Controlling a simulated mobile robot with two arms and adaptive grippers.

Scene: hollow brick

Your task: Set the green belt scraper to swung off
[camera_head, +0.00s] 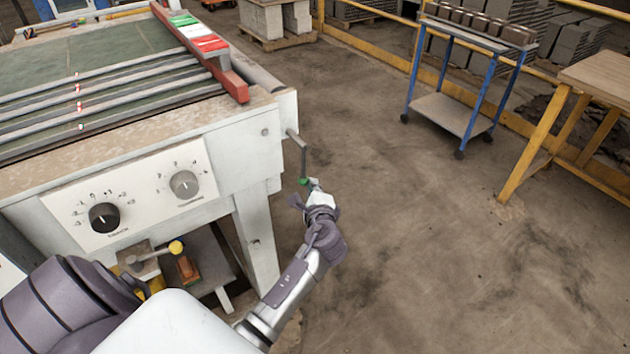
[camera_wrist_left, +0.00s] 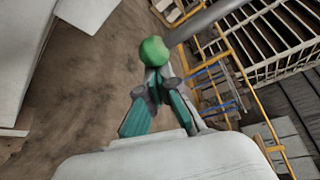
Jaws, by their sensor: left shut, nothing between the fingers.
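The belt scraper's handle shows as a grey bent lever (camera_head: 300,150) with a green knob (camera_head: 303,181) at its lower end. It sticks out from the right side of the machine and its arm hangs down. In the left wrist view the green ball knob (camera_wrist_left: 153,51) is just beyond the fingertips. My left gripper (camera_head: 314,184) is at the knob, its fingers shut together (camera_wrist_left: 157,76) with nothing between them. I cannot tell whether the fingertips touch the knob. My right gripper is not in view.
The machine's front panel has a black dial (camera_head: 104,217) and a grey dial (camera_head: 184,184). A yellow-knobbed lever (camera_head: 176,247) is below. A red beam (camera_head: 228,78) crosses the top. A blue cart (camera_head: 445,112) and wooden table (camera_head: 598,75) stand right. The floor between is clear.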

